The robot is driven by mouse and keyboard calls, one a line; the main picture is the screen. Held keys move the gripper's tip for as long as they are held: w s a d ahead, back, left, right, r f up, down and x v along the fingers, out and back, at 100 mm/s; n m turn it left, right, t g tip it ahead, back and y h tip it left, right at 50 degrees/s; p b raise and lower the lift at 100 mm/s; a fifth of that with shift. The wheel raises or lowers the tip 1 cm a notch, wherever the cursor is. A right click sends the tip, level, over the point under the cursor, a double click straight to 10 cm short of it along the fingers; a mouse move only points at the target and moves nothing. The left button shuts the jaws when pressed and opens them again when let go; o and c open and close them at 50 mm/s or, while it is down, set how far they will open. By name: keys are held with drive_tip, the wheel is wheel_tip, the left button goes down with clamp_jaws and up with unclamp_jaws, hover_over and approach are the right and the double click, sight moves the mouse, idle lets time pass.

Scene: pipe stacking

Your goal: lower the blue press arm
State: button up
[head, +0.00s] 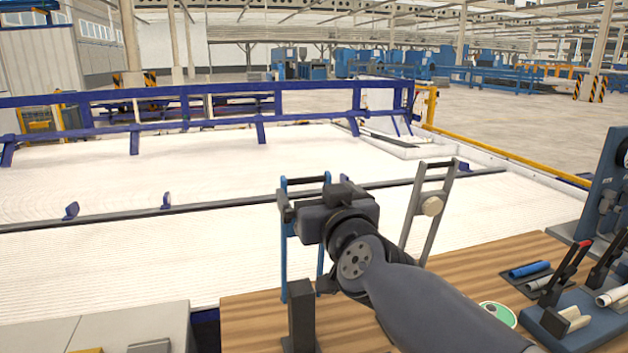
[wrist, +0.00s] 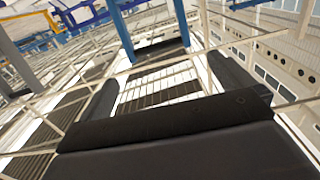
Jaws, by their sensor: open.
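The blue press arm (head: 284,240) stands upright at the left end of the wooden table, as a frame of two blue side bars with a dark crossbar on top. My gripper (head: 290,206) is in front of its upper part and hides some of it. In the wrist view, my gripper's two dark fingers (wrist: 162,72) are spread apart with nothing gripped. A blue bar (wrist: 122,32) and a dark crossbar (wrist: 160,51) show ahead of the fingers. I cannot tell whether either finger touches the crossbar.
A grey frame with a pale roller (head: 430,206) stands upright right of my wrist.

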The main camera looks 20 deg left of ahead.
sight(307, 180)
drive_tip(key=x, duration=0.8)
drive_tip(key=shift+w+a, duration=0.1)
drive_tip(key=shift+w, duration=0.3)
drive_tip(key=shift+c, duration=0.2)
drive_tip(key=shift+f, duration=0.1)
drive_tip(key=c, duration=1.1)
drive_tip(key=shift+s+f+b, duration=0.1)
drive_tip(key=shift+b, duration=0.3)
